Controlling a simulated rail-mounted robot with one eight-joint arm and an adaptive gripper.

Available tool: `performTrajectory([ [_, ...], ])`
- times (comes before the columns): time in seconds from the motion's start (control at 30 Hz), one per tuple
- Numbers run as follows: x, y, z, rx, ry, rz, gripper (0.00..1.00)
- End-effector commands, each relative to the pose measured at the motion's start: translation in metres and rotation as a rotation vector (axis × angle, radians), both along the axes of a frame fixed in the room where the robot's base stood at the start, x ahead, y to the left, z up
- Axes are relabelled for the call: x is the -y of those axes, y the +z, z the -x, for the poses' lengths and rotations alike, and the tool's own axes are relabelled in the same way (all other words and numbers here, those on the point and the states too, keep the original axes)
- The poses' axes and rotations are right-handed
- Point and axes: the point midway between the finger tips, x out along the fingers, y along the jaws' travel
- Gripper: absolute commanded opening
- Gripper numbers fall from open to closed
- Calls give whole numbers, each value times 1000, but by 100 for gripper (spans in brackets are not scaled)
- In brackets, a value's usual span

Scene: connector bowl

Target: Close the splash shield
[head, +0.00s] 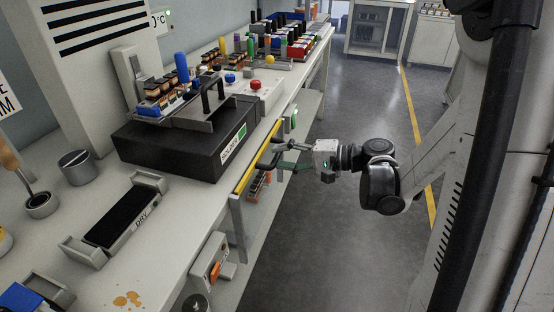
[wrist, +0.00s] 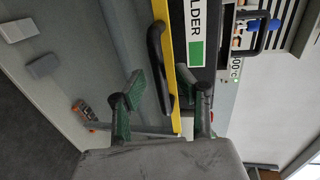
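The splash shield shows as a yellow-edged strip (head: 258,158) along the bench's front edge, before the black box labelled SOLDER (head: 185,138). In the wrist view its yellow edge (wrist: 176,50) runs up the picture, with a black bar handle (wrist: 154,48) on it. Whether a clear panel is attached I cannot tell. My gripper (head: 276,156) reaches the strip from the aisle side. In the wrist view my gripper (wrist: 160,82) is open, with one green-padded finger on each side of the handle. Contact with the handle is not clear.
A black-topped tray marked DRY (head: 122,218) and a grey cup (head: 77,167) are on the near bench. A red button (head: 255,85) and several coloured tools stand farther back. A lower shelf is under the bench. The aisle floor (head: 300,250) is clear.

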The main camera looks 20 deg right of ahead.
Motion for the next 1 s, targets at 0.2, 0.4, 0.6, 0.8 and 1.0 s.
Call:
performTrajectory([
  [0.2,-13,-4,-9,0,0,0,32],
  [0.4,-14,-3,-10,0,0,0,32],
  [0.6,-14,-3,-10,0,0,0,21],
  [0.8,-14,-3,-10,0,0,0,0],
  [1.0,-14,-3,-10,0,0,0,0],
])
